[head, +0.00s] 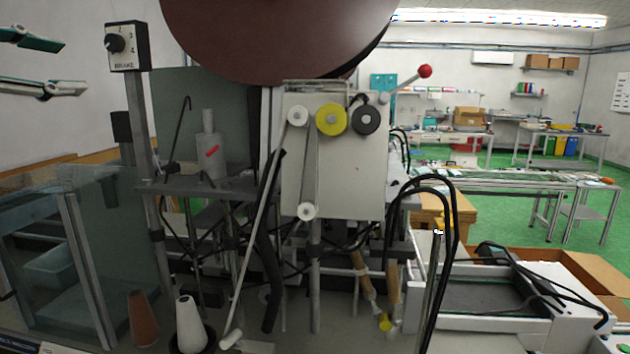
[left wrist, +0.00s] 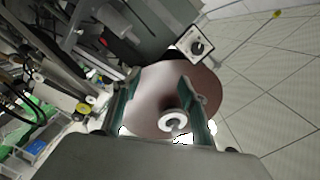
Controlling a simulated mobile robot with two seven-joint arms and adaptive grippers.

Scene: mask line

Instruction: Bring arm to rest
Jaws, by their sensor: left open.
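My left gripper (head: 72,66) comes in at the upper left edge of the head view, its two fingers spread apart with nothing between them. It is in the air, left of the brake dial box (head: 128,46). In the left wrist view my left gripper (left wrist: 156,90) is open too. Behind its fingers there shows a large brown disc (left wrist: 150,75) with a white hub (left wrist: 172,118), apart from the fingers as far as I can tell. My right gripper is in neither view.
The machine with its grey panel (head: 335,150) and the brown disc (head: 270,35) fills the middle. A lever with a red knob (head: 424,71) sticks out right. Brown (head: 143,318) and white cones (head: 189,322) stand at lower left. A glass guard (head: 75,260) is at left.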

